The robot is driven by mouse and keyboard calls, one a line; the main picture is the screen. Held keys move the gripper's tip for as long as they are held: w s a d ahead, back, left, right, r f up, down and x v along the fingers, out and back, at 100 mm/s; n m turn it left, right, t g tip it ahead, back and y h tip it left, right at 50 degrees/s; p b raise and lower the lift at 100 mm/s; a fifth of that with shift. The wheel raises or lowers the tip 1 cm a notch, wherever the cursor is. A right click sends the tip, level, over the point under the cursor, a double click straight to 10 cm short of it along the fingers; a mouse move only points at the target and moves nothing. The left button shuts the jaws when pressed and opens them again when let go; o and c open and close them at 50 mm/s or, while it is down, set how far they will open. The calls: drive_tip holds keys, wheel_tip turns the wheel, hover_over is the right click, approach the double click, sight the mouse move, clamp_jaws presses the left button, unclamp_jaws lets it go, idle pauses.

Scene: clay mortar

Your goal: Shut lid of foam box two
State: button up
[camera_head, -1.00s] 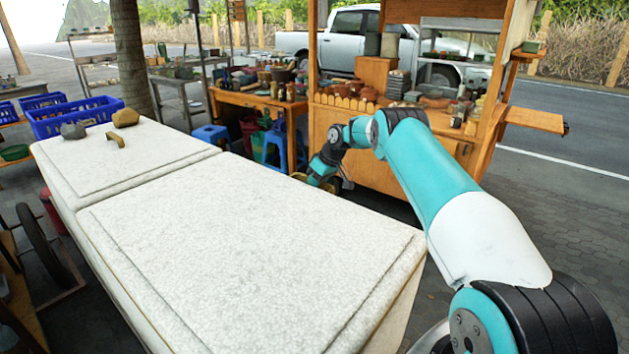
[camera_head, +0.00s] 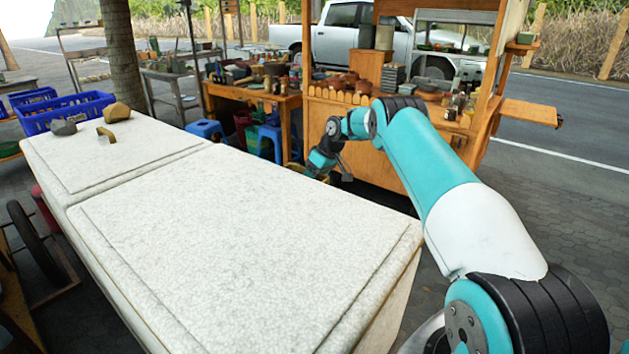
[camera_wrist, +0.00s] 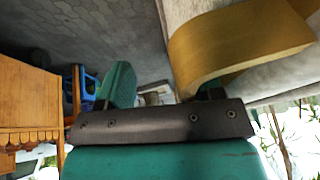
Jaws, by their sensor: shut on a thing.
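Two white speckled foam boxes stand end to end, a near one (camera_head: 240,250) and a far one (camera_head: 110,155); I cannot tell which is box two. Both lids look flat and down in the head view. In the wrist view, my gripper (camera_wrist: 168,85) has one teal finger clear at left; the other is partly hidden behind a tan curved handle (camera_wrist: 240,45), which joins a pale surface.
Two stones (camera_head: 117,112) sit on the far lid. A wooden food stall (camera_head: 400,150) stands just behind my gripper. Blue stools (camera_head: 206,130) and a table (camera_head: 255,100) stand beyond the boxes. A bicycle-like wheel (camera_head: 35,240) is at left. Paving at right is open.

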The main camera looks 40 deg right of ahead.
drive_tip(key=b+v, duration=0.1)
drive_tip(key=v, duration=1.5)
drive_tip(key=shift+s, duration=0.25)
